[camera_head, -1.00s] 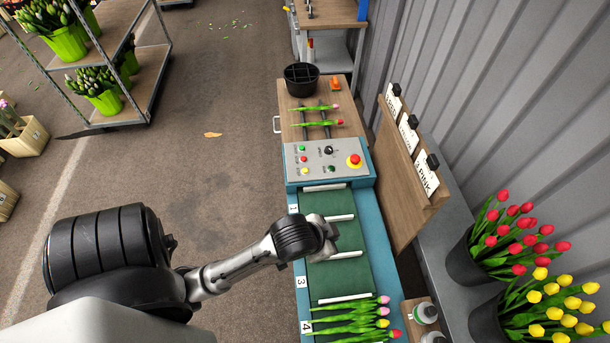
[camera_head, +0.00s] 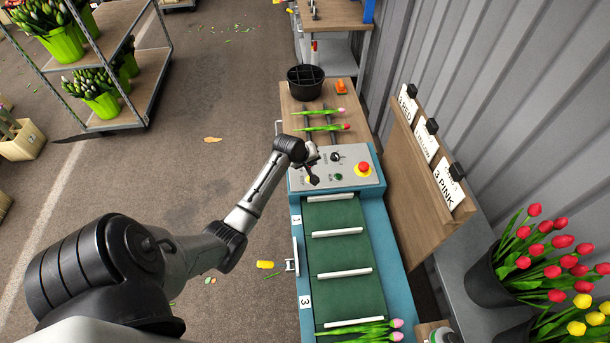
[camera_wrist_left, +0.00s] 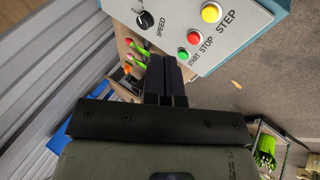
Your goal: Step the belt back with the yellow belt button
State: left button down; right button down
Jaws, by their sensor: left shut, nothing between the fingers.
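The control panel (camera_head: 348,180) stands at the far end of the green belt (camera_head: 340,248). In the left wrist view, the yellow STEP button (camera_wrist_left: 211,13) sits on the panel, in line with the red STOP button (camera_wrist_left: 194,38) and green START button (camera_wrist_left: 183,52). My left gripper (camera_head: 313,180) is over the left part of the panel in the head view and hides these buttons there. In the wrist view its fingers (camera_wrist_left: 165,62) are shut and empty, beside the START button and apart from the yellow one. I cannot tell their height above the panel. My right gripper is not in view.
A red stop knob (camera_head: 363,169) stands on the panel's right. Tulips (camera_head: 324,128) lie on the wooden table behind it, near a black pot (camera_head: 305,82). Pink tulips (camera_head: 368,330) lie on the belt's near end. A board with cards (camera_head: 424,147) borders the right side.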

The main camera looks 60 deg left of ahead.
pick_arm(q)
jog(key=a+f+n, duration=0.1)
jog(key=n, duration=0.4)
jog(key=w+a+f+n+t, duration=0.1)
jog(key=n, duration=0.4)
jog(key=f+n+t, duration=0.1)
jog(key=n, duration=0.4)
jog(key=shift+w+a, duration=0.15)
jog(key=shift+a, duration=0.25)
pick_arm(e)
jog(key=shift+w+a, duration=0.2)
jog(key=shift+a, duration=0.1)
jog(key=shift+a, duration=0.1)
pick_arm(q)
jog(key=shift+f, duration=0.15)
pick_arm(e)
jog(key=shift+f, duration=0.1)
